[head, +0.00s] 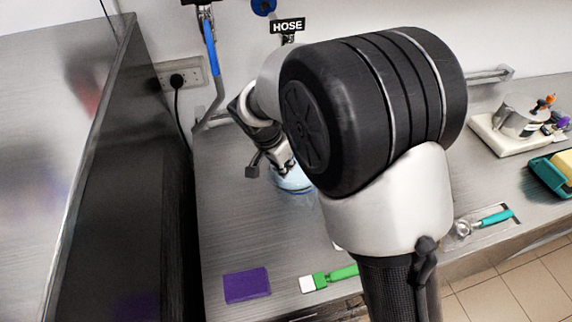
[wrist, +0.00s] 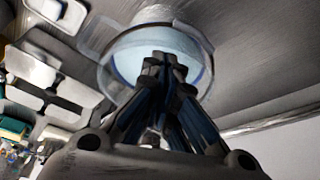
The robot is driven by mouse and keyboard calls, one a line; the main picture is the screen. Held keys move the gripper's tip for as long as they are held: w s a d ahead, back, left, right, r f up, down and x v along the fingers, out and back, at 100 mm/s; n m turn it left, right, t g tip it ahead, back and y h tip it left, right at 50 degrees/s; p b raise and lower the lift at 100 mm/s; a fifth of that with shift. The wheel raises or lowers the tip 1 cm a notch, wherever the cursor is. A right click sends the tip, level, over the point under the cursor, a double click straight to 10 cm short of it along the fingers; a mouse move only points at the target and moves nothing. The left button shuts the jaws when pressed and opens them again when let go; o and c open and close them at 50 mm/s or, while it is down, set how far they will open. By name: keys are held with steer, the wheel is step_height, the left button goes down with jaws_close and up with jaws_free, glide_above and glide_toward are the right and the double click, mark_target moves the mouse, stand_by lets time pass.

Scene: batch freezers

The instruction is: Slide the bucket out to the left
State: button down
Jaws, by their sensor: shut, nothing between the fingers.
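The bucket (head: 294,183) is pale blue and round. In the head view it stands on the steel counter, largely hidden behind my arm. In the wrist view the bucket (wrist: 127,52) shows a clear rim around a light blue round area. My gripper (head: 284,166) is shut and empty, pointing down at the bucket. In the wrist view the closed fingertips of my gripper (wrist: 165,62) overlap the bucket's round opening. I cannot tell whether they are inside it or above it, or whether they touch it.
A dark steel machine side (head: 140,170) bounds the counter on the left. A purple sponge (head: 246,285) and a green-handled brush (head: 328,278) lie at the front. The counter between bucket and machine looks clear.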

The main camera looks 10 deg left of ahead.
steer(key=s+a+b, duration=0.4)
steer(key=s+a, duration=0.3)
steer(key=s, duration=0.3)
steer(key=shift+s+a+b, duration=0.3)
steer(key=shift+a, duration=0.05)
